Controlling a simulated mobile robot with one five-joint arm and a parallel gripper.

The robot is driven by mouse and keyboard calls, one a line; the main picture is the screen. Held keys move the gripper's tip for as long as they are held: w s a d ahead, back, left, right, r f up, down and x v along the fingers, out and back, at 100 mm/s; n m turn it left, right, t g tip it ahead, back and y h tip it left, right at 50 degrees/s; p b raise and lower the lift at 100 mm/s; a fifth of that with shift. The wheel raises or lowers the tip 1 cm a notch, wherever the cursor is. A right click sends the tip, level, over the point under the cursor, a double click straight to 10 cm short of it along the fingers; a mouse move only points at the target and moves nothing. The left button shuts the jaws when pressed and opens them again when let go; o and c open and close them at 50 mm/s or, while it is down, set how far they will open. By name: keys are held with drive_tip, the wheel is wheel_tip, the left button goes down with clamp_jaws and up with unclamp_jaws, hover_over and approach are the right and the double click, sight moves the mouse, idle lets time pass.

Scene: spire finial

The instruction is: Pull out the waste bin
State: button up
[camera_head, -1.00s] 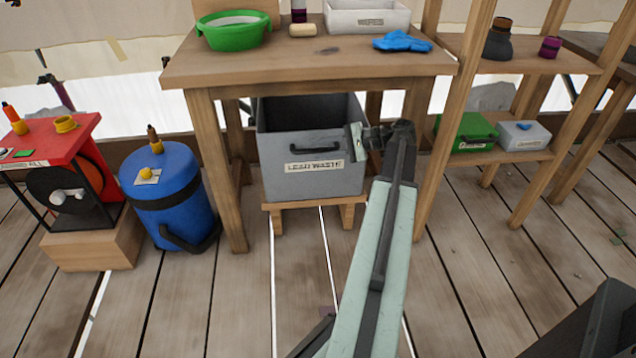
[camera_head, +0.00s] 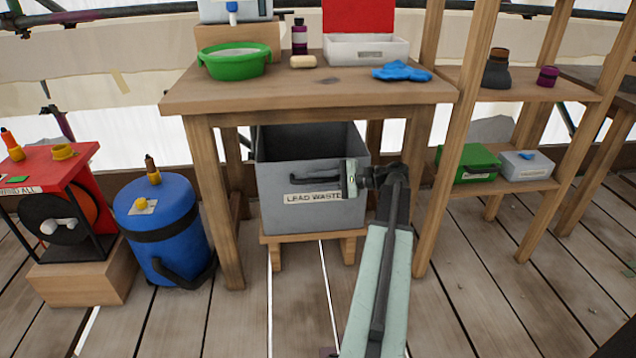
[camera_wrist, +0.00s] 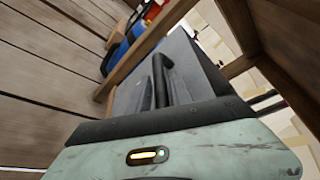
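The waste bin (camera_head: 285,212) is a grey open-topped box with a label that reads "LEAD WASTE", partly covered by my gripper. It stands on a low wooden stand under the table. Its dark bar handle (camera_head: 312,179) is on the front face, and it also shows in the wrist view (camera_wrist: 163,82). My gripper (camera_head: 350,178) is in front of the bin, at the right end of the handle. I cannot tell whether it touches the handle. The gap between its fingers is not visible in either view.
The wooden table (camera_head: 310,97) is above the bin, with its front legs on either side. A blue canister (camera_head: 163,225) and a red-topped machine (camera_head: 50,170) stand at left. A wooden shelf (camera_head: 500,187) is at right. The plank floor in front is partly clear.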

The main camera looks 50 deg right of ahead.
clamp_jaws()
idle(1.4)
